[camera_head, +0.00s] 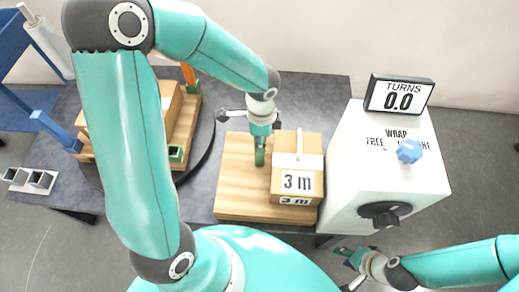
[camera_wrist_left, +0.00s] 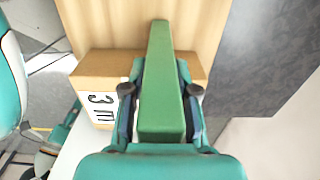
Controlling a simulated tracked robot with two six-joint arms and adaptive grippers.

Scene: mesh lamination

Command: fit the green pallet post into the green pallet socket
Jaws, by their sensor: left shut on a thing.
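The green pallet post (camera_head: 260,158) is a slim green bar held below my left gripper (camera_head: 261,140), over the light wooden board beside the box. In the left wrist view the post (camera_wrist_left: 163,75) lies between the two fingers of my left gripper (camera_wrist_left: 161,97), which is shut on it. The green pallet socket (camera_head: 176,153) is a small dark-green square holder at the near right corner of the wooden pallet on the left, well apart from the post. My right gripper (camera_head: 348,268) is at the lower right with its fingers spread and empty.
A box marked 3 m (camera_head: 297,180) sits on the wooden board (camera_head: 236,165). A white wrap machine (camera_head: 375,175) with a TURNS display (camera_head: 399,95) stands to the right. The pallet (camera_head: 186,135) carries a box, an orange post (camera_head: 189,76) and a blue post (camera_head: 55,130).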

